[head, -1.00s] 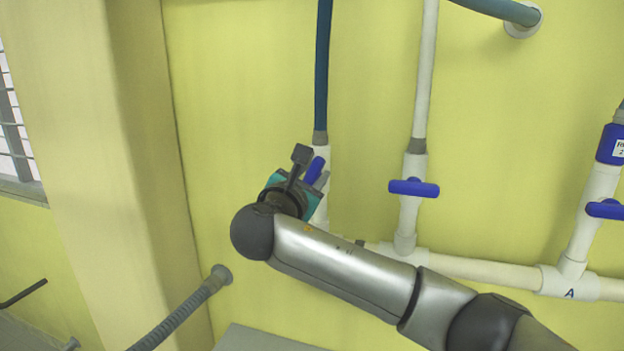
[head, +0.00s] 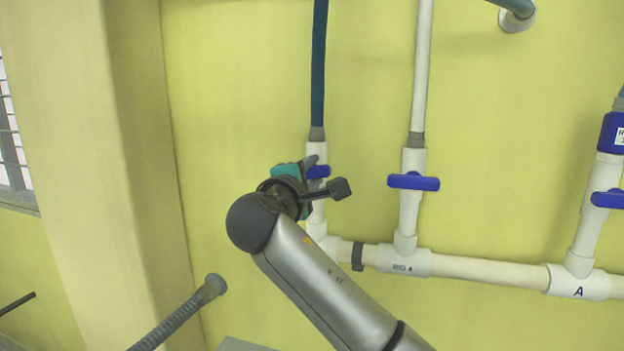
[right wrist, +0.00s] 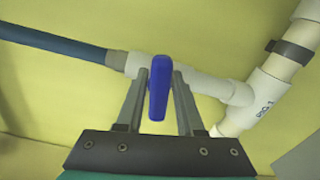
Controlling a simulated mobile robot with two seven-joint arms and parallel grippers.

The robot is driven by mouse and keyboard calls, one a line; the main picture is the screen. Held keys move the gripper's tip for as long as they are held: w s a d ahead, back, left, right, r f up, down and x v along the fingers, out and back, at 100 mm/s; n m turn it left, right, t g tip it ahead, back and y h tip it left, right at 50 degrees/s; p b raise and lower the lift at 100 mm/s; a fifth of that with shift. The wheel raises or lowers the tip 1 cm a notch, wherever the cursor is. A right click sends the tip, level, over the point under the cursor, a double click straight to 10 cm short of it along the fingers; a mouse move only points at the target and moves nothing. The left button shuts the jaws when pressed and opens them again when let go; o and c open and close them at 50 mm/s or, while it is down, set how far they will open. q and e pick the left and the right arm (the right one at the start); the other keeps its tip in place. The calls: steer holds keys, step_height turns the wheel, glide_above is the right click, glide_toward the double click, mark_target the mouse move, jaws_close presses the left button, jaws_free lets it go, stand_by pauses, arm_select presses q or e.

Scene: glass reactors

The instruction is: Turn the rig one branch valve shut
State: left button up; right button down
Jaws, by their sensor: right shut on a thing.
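The rig one branch valve has a blue handle (head: 319,172) on the white pipe at the left end of the row. In the head view the gripper hides part of the handle and valve body. My left gripper is not in view.
A second valve with a level blue handle (head: 413,181) stands to the right, above a tee marked RIG 4 (head: 402,261). Another blue handle (head: 607,198) is at the right edge. A grey corrugated hose (head: 180,317) is low at left, beside a beige pillar (head: 110,150).

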steer(key=shift+f+m+b, duration=0.2)
steer(key=shift+m+b, duration=0.25)
steer(key=shift+m, duration=0.55)
steer(key=c, duration=0.7)
jaws_free()
steer(key=shift+r, duration=0.1)
steer(key=b+v, duration=0.2)
steer(key=v, duration=1)
